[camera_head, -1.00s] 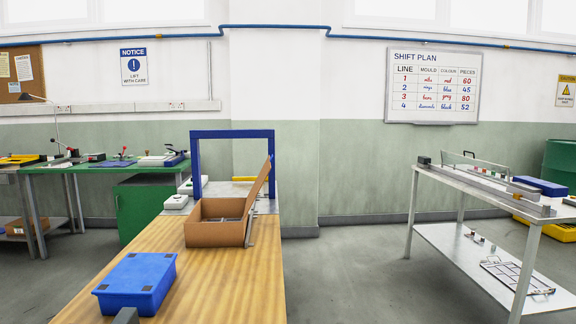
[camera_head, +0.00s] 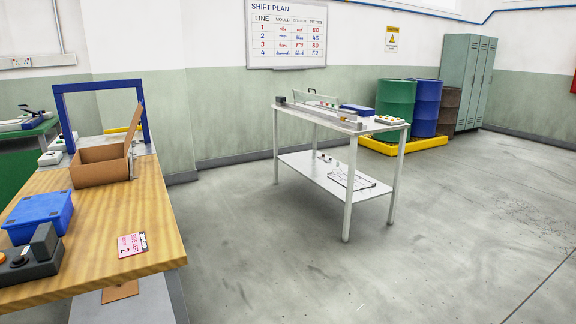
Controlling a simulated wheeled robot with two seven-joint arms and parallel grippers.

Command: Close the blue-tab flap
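An open brown cardboard box (camera_head: 98,172) sits on the wooden bench (camera_head: 150,215), in front of a blue gantry frame (camera_head: 100,86). One tall flap (camera_head: 134,127) stands raised at the box's right side, leaning slightly outward. I cannot make out a blue tab on it at this size. The inside of the box is mostly hidden by its walls. Neither of my grippers is in view.
A blue lidded case (camera_head: 38,215), a dark control unit (camera_head: 32,260) and a pink card (camera_head: 131,245) lie on the near bench. A white two-level table (camera_head: 335,165) stands to the right. Open floor (camera_head: 270,240) lies between them. Drums (camera_head: 396,102) stand on a yellow pallet behind.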

